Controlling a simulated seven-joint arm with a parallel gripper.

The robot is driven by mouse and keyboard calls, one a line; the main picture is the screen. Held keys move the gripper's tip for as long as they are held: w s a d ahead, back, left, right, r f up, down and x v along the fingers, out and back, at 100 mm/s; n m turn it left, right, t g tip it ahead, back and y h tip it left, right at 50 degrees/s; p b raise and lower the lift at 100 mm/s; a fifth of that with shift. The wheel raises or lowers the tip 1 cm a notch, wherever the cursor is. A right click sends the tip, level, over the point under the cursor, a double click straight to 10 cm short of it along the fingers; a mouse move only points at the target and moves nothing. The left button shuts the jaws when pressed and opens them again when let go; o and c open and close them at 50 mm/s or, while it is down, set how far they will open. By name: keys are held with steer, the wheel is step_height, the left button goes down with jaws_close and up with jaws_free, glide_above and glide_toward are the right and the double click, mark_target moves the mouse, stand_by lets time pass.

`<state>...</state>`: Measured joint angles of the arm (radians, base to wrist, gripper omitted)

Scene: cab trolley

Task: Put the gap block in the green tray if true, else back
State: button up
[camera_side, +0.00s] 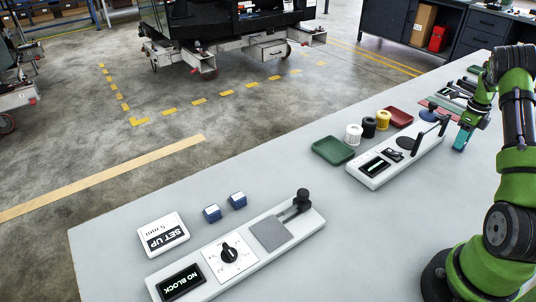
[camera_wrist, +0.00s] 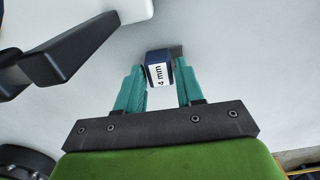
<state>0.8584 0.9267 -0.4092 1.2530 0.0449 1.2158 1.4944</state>
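My gripper (camera_side: 461,140) is low over the bench at the right in the side view. In the wrist view its teal fingers (camera_wrist: 161,85) are closed on the two sides of a dark blue gap block (camera_wrist: 154,57), whose white label reads "4 mm". I cannot make this block out in the side view. The green tray (camera_side: 320,149) is empty, on the bench left of the gripper. Two other small blue blocks (camera_side: 212,213) (camera_side: 238,200) stand near the front. A card (camera_side: 155,222) reads "SET UP 5 mm". The front device's display (camera_side: 181,282) reads "NO BLOCK".
The front device (camera_side: 305,222) has a dial and a grey plate. A second white device (camera_side: 370,182) with a screen and a dark lever stands between tray and gripper. White, black and yellow spools (camera_side: 353,135) and a red tray (camera_side: 398,117) stand behind it.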

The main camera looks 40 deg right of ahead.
jaws_close()
steer(key=shift+r, duration=0.1)
